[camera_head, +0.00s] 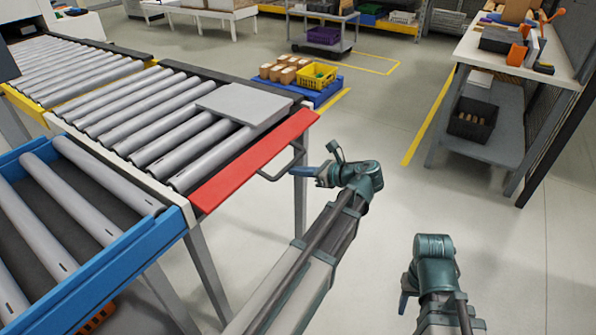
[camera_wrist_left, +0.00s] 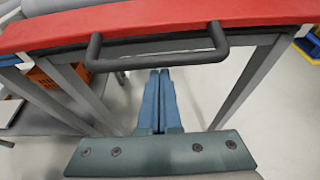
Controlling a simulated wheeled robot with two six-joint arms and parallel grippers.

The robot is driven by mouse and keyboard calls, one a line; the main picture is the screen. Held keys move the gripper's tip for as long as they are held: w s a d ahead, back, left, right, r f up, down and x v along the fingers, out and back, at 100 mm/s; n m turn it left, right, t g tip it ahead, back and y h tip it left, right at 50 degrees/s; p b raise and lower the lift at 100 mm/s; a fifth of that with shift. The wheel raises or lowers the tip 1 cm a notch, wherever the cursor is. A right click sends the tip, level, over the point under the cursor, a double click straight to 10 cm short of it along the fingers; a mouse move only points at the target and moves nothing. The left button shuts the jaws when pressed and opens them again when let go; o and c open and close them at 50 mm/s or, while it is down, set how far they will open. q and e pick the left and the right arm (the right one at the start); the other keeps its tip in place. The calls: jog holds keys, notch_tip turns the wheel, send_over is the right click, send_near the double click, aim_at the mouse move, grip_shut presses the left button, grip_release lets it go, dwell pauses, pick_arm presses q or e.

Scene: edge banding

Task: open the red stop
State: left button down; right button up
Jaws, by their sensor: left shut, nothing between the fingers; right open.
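The red stop (camera_head: 250,162) is a long red bar along the near right end of the roller conveyor. Its dark handle (camera_head: 284,170) sticks out from the outer side. In the left wrist view the red stop (camera_wrist_left: 160,18) crosses the top, with the U-shaped handle (camera_wrist_left: 157,62) below it. My right gripper (camera_head: 404,290) is open, low at the right, away from the stop.
A grey panel (camera_head: 244,103) lies on the rollers beside the stop. A blue-framed conveyor (camera_head: 110,270) is at the lower left. A blue pallet (camera_head: 318,96) with boxes and a yellow crate stands behind. A workbench (camera_head: 500,60) is at the upper right. The floor between is clear.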

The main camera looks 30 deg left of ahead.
pick_arm(q)
jog(key=shift+d+r+h+p, duration=0.1)
jog(key=shift+r+h+p, duration=0.6)
jog(key=shift+r+p, duration=1.2)
jog(key=shift+f+p, duration=0.1)
jog(key=shift+p, duration=0.9)
jog(key=shift+f, duration=0.2)
jog(key=p, duration=0.1)
send_near(292, 163)
jog(key=d+f, duration=0.2)
jog(key=d, duration=0.1)
jog(key=shift+s+a, duration=0.1)
